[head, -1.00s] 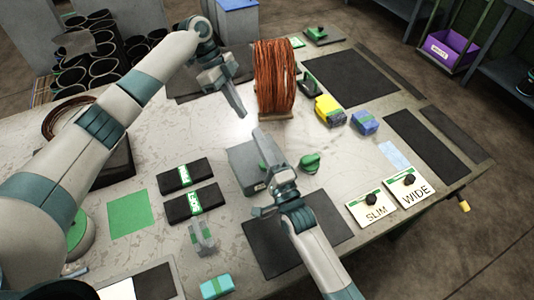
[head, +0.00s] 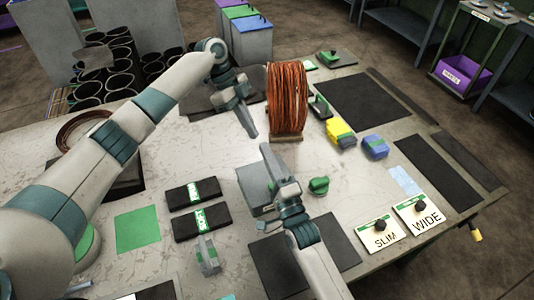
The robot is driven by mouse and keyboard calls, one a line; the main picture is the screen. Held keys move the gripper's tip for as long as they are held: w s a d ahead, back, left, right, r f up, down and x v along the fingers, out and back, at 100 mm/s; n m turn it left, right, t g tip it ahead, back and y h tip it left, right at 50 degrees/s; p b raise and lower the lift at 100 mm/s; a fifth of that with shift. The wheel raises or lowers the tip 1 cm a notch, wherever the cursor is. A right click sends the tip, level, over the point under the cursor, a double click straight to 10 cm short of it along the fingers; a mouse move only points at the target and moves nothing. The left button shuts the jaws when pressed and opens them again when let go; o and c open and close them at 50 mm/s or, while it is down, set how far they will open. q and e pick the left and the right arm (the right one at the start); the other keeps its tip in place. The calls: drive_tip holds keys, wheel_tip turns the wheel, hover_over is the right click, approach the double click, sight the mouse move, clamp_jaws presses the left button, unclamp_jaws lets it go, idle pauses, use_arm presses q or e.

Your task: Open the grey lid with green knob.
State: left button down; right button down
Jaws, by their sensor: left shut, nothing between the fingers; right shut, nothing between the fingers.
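A flat grey plate with a green knob-like handle (head: 330,57) lies at the table's back edge, and I cannot tell if it covers anything. A grey box (head: 254,182) stands mid-table, partly behind my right gripper. A dark green knob-shaped piece (head: 319,186) sits to the right of this gripper; what it is fixed to is unclear. My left gripper (head: 251,132) is shut and empty, pointing down left of the copper coil. My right gripper (head: 266,150) is shut and empty, beside the grey box and overlapping it in view.
A copper wire coil (head: 286,98) stands upright near the middle. Yellow (head: 340,132) and blue (head: 375,147) blocks lie right of it. SLIM (head: 381,234) and WIDE (head: 419,215) plates with black knobs sit front right. Lidded grey bins (head: 252,46) stand behind the table.

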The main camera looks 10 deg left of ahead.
idle(0.8)
use_arm(q)
drive_tip(key=c, duration=1.5)
unclamp_jaws()
drive_tip(key=v, duration=1.2)
